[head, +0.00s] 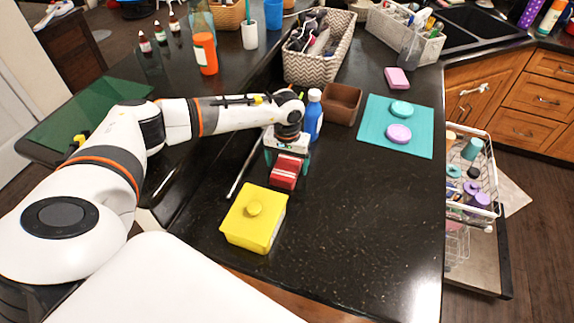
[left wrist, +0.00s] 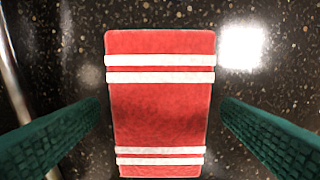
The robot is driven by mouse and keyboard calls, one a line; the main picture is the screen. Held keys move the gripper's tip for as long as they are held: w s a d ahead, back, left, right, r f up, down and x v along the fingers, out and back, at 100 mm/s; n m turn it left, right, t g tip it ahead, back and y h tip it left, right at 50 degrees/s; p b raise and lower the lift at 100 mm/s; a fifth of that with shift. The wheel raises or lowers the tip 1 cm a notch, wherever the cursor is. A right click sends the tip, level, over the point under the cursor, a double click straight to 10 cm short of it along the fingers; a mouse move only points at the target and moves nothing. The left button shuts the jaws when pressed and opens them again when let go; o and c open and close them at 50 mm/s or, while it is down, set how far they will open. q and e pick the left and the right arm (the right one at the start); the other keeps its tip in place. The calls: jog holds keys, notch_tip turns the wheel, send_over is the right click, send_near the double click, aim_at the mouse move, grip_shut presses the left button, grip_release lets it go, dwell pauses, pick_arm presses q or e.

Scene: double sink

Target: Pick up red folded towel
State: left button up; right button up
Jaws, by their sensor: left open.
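The red folded towel (head: 285,172) lies on the dark speckled counter, behind the yellow lidded box. It is red with white stripes. My left gripper (head: 287,160) is directly above it, pointing down. In the left wrist view the towel (left wrist: 160,105) lies between the two green fingers of my open left gripper (left wrist: 160,125), with a narrow gap on each side. I cannot tell from the frames how far the fingertips are above the counter. My right gripper is not in view.
A yellow lidded box (head: 254,219) stands just in front of the towel. A blue bottle (head: 313,115) and a brown box (head: 342,103) stand close behind. A teal mat (head: 372,138) holds two round items. The counter's front right is clear.

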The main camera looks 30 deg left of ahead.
aim_at(287, 164)
pick_arm(q)
jog(key=shift+c, duration=0.4)
jog(key=c, duration=1)
jog(key=shift+w+r, duration=0.15)
jog(key=shift+r, duration=0.15)
notch_tip(287, 164, up, 10)
jog(key=b, duration=0.3)
jog(key=shift+f, duration=0.25)
jog(key=o, duration=0.4)
jog(key=shift+c, duration=1.5)
jog(key=shift+f, duration=0.1)
